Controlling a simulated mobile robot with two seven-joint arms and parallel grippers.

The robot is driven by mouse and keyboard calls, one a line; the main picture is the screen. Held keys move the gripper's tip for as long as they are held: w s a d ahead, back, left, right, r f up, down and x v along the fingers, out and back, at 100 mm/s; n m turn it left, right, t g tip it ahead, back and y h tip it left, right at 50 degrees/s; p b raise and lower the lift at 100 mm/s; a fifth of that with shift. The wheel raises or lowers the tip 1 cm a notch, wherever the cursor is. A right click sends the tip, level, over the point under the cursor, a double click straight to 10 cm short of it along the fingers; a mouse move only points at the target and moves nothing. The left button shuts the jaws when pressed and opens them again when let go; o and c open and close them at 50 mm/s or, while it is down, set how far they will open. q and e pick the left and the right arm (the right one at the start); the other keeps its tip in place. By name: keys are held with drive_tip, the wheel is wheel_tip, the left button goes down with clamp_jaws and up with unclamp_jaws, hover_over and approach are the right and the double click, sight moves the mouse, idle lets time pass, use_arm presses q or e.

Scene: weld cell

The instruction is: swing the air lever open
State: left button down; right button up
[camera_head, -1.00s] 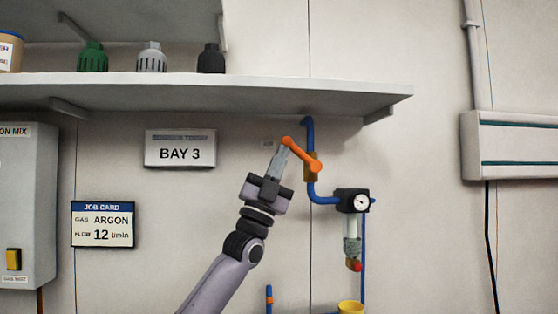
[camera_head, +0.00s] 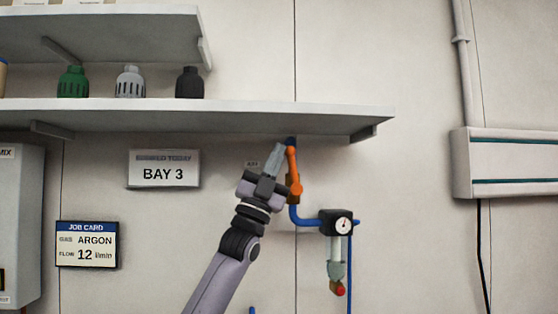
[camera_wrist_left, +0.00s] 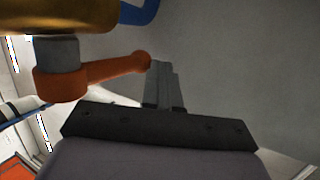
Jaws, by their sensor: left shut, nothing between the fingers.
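The orange air lever (camera_head: 293,172) is on the brass valve of the blue pipe (camera_head: 294,214) on the wall. It now stands nearly upright, in line with the pipe, with its round hub at the lower end. In the left wrist view the lever (camera_wrist_left: 112,68) runs from its hub to a tip beside my fingers. My left gripper (camera_head: 277,152) is shut and empty, its fingers at the left side of the lever's upper end. They look to be touching or very close. The brass valve body (camera_wrist_left: 60,15) shows above the lever in the wrist view. My right gripper is not in view.
A gauge with regulator (camera_head: 336,222) hangs to the right below the lever. The shelf (camera_head: 200,116) runs just above my fingers. A BAY 3 sign (camera_head: 164,169) is on the wall to the left.

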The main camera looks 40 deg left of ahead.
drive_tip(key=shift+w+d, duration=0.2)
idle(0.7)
